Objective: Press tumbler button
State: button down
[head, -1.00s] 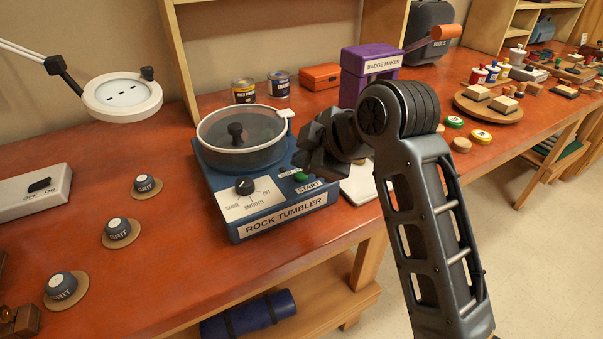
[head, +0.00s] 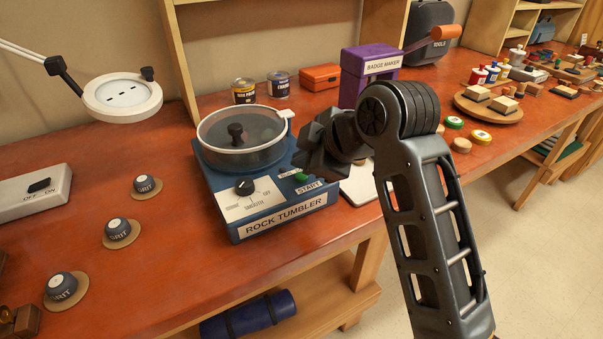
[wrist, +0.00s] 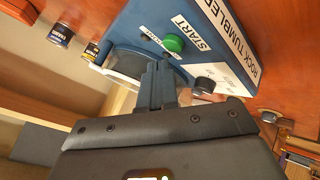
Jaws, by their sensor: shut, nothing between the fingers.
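The rock tumbler (head: 290,215) is a blue box on the orange-red bench, with a clear-lidded round drum (head: 240,135) on top. Its green START button (head: 302,177) is on the right of the front panel, beside a black dial (head: 244,187). The button also shows in the wrist view (wrist: 174,43), uncovered. My gripper (head: 308,160) is just above and behind the button in the head view, its fingertips hard to make out there. In the wrist view my gripper (wrist: 156,75) is shut and empty, its tips pointing toward the panel just below the button. I cannot tell whether they touch the panel.
A purple badge maker (head: 368,75) stands behind my arm. Two small cans (head: 279,84) and an orange box (head: 320,77) are behind the tumbler. Several grit jars (head: 120,228) and a magnifier lamp (head: 122,97) are to the left. Bench between jars and tumbler is clear.

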jog(key=shift+f, duration=0.1)
dwell(0.5)
jog(key=shift+f, duration=0.3)
